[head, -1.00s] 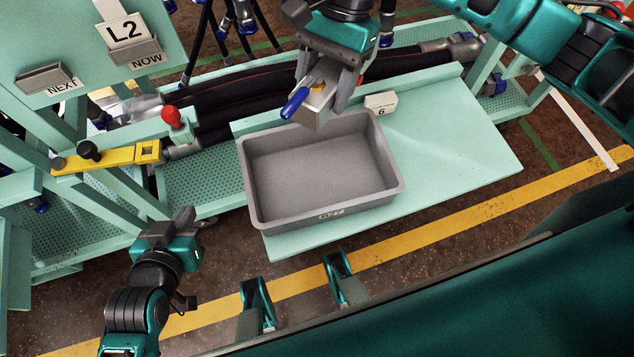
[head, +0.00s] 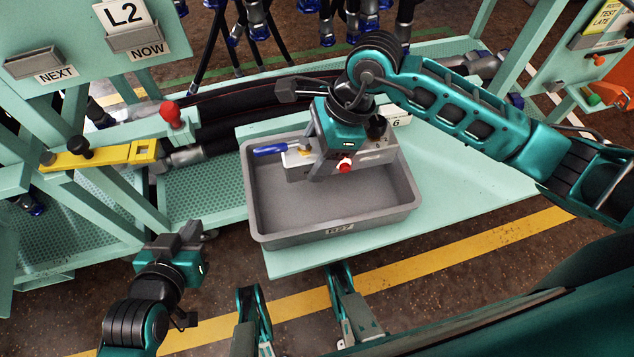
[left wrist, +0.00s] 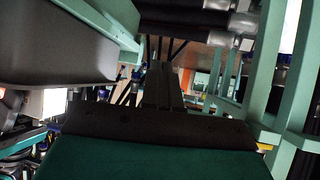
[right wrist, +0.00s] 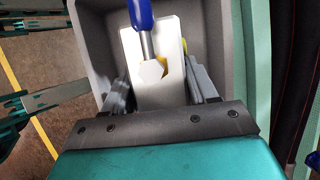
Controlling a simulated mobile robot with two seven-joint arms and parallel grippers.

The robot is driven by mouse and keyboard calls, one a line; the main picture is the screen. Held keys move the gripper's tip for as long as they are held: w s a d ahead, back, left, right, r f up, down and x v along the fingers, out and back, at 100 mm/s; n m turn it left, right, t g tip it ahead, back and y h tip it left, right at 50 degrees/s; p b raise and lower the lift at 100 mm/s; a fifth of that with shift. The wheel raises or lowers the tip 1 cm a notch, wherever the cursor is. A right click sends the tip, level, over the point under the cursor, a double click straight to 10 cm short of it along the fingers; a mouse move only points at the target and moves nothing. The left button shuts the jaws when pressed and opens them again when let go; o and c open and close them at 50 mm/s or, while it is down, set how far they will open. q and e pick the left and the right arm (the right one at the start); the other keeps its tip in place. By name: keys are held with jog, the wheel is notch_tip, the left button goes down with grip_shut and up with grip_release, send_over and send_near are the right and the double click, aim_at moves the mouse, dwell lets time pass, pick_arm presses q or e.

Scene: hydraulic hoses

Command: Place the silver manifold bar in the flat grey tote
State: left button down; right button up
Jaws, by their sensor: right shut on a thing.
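The silver manifold bar (head: 376,158) has a blue-handled lever (head: 270,149) at its left end and a red cap on its near side. My right gripper (head: 328,168) is shut on it, pointing down over the back half of the flat grey tote (head: 290,238). The right wrist view shows the bar (right wrist: 150,85) between the two fingers, with the tote wall (right wrist: 92,50) around it. I cannot tell whether the bar touches the tote floor. My left gripper (head: 190,236) is empty, left of the tote; its fingers (left wrist: 163,85) look closed together.
The tote stands on a pale green shelf (head: 460,185), clear to the right. A small white number card (head: 398,118) is behind it. Black hoses (head: 235,108) run behind. A yellow bar (head: 105,157) and red knob (head: 171,112) are at left.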

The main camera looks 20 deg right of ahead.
jog(key=b, duration=0.1)
send_over(309, 192)
jog(key=d, duration=0.1)
jog(key=f, duration=0.5)
jog(key=shift+d, duration=0.2)
notch_tip(309, 192, down, 4)
jog(key=shift+s+f+b, duration=0.1)
jog(key=shift+b, duration=0.55)
pick_arm(q)
jog(key=shift+w+d+f+h, duration=0.25)
jog(key=shift+d+f+h, duration=0.1)
jog(key=shift+d, duration=0.25)
pick_arm(e)
jog(key=shift+f, duration=0.15)
jog(key=o, duration=1.4)
pick_arm(q)
jog(key=shift+f, duration=0.1)
jog(key=shift+a, duration=0.1)
